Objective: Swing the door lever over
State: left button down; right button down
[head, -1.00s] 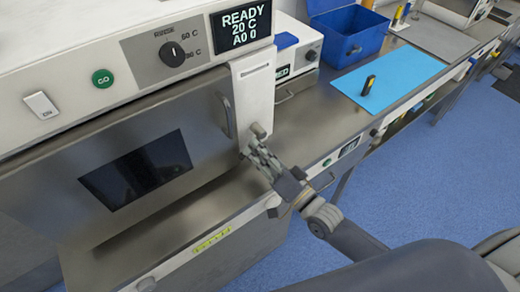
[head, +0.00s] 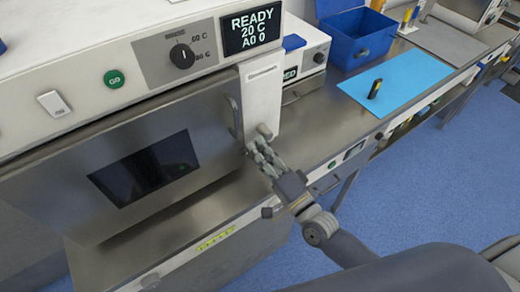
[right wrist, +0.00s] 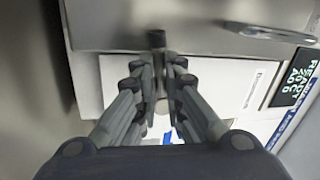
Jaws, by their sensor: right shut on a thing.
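The door lever (head: 265,131) is a small grey lever at the right edge of the steriliser door (head: 60,165), on the white side panel (head: 262,95). My right gripper (head: 256,149) is at it, with its fingers shut on it. In the right wrist view the lever's dark end (right wrist: 157,39) shows past the fingertips, and its bar runs between the two fingers (right wrist: 158,75). The fingers hide part of the lever. The door looks closed. My left gripper is not in view.
A curved door handle (head: 233,117) is just left of the lever. Above are the display (head: 252,29) reading READY, a dial (head: 182,56) and a green button (head: 114,78). To the right, the bench carries a blue box (head: 355,40) and a blue mat (head: 415,75).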

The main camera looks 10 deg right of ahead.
jog(key=c, duration=1.7)
grip_release()
jog(key=v, duration=1.2)
